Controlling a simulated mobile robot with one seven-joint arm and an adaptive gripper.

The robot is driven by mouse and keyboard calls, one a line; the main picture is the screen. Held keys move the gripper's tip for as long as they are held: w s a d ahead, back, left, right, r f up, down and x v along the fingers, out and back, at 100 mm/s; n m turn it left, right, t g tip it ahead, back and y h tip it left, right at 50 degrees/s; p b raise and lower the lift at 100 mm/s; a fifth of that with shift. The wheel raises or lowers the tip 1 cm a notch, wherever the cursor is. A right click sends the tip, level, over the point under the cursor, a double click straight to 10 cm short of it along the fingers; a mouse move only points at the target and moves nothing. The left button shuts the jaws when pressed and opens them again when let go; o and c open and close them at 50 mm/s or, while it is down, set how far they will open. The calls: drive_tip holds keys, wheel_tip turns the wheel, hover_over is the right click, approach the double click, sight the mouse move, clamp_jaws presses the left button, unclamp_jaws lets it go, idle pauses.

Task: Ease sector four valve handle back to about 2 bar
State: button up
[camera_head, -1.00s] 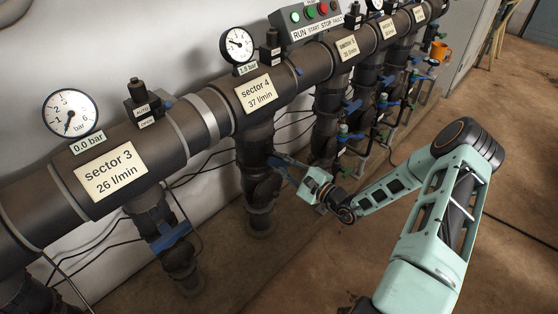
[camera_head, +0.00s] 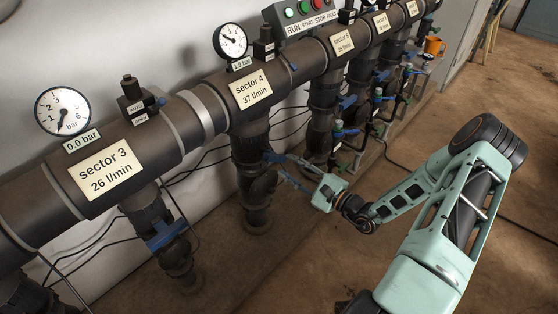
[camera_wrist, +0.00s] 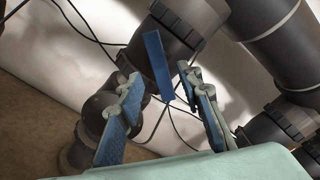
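The sector four valve handle (camera_head: 274,158) is a blue lever on the dark pipe below the "sector 4" label (camera_head: 250,89). In the wrist view the blue handle (camera_wrist: 158,66) shows between my two fingertips, with a gap on each side. My gripper (camera_head: 288,169) is open in front of the handle; its blue fingers also show in the wrist view (camera_wrist: 160,75). Neither finger appears to touch the handle, though depth is hard to judge. The sector four gauge (camera_head: 230,41) has a small readout (camera_head: 242,64) that appears to say 1.9 bar.
The sector 3 gauge (camera_head: 63,111) reads 0.0 bar, and a blue handle (camera_head: 166,235) sits below it. Other branch pipes with blue handles (camera_head: 346,102) stand close behind my gripper. Thin black cables hang along the wall. The floor at right is open.

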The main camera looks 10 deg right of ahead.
drive_tip(key=v, duration=0.5)
drive_tip(key=shift+s, duration=0.1)
idle(2.7)
